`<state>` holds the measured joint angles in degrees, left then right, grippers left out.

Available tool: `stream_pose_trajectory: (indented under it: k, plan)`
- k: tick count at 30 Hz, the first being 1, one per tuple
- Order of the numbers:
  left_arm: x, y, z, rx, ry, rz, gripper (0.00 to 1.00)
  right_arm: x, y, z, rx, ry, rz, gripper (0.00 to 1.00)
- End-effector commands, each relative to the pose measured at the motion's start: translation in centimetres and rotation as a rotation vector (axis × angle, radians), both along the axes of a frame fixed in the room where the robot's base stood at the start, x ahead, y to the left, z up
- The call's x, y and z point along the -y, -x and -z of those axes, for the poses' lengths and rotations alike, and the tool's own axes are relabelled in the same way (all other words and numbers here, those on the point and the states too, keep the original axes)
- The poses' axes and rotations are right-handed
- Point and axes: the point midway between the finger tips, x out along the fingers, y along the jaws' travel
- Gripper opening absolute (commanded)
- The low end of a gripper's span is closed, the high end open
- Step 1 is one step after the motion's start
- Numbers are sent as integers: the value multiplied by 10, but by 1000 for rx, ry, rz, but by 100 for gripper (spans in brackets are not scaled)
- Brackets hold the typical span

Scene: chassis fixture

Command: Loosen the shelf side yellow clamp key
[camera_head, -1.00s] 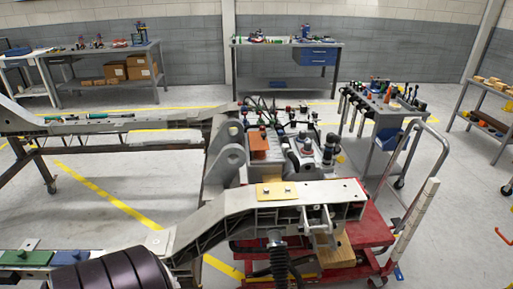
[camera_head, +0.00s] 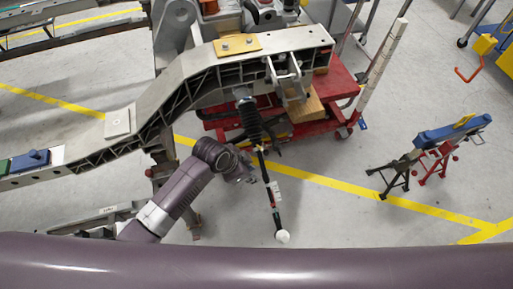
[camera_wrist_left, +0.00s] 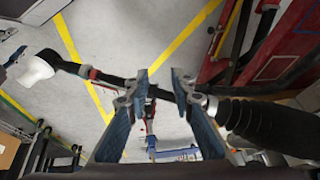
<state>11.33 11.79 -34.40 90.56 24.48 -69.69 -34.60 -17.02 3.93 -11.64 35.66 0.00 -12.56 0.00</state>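I cannot make out a yellow clamp key for certain. A yellow plate (camera_head: 237,45) with two bolts lies on top of the grey chassis beam (camera_head: 190,85). My left gripper (camera_head: 262,160) is below the beam, beside a strut with black bellows (camera_head: 248,120) and a thin dark rod (camera_head: 268,185) ending in a white cap (camera_head: 282,237). In the left wrist view my left gripper (camera_wrist_left: 160,85) has its two blue-grey fingers apart. The dark rod crosses behind the fingertips there, between white cap (camera_wrist_left: 35,70) and bellows (camera_wrist_left: 265,125). My right gripper is out of view.
A red cart (camera_head: 340,90) stands under the beam's right end. A blue bar with a yellow piece (camera_head: 465,121) rests on black and red stands at the right. Yellow lines cross the floor. The floor between the rod and the stands is clear.

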Motion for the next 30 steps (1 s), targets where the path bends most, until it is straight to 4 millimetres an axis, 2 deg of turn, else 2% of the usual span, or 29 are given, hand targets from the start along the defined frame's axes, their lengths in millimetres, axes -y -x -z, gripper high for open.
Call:
stream_pose_trajectory:
  k: [3,6,14,21,24,27,30]
  plan:
    - [22,0,-38,51,-14,169,22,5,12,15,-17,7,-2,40]
    - [35,-1,-65,89,-48,326,22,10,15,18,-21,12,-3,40]
    - [41,-24,-96,158,-175,667,22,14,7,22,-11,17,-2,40]
    - [22,-49,-127,190,-343,996,22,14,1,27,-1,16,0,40]
    - [13,-55,-136,188,-390,1080,22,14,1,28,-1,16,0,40]
    - [9,-58,-139,184,-413,1123,22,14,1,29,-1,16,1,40]
    - [8,-59,-134,181,-419,1138,22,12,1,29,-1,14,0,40]
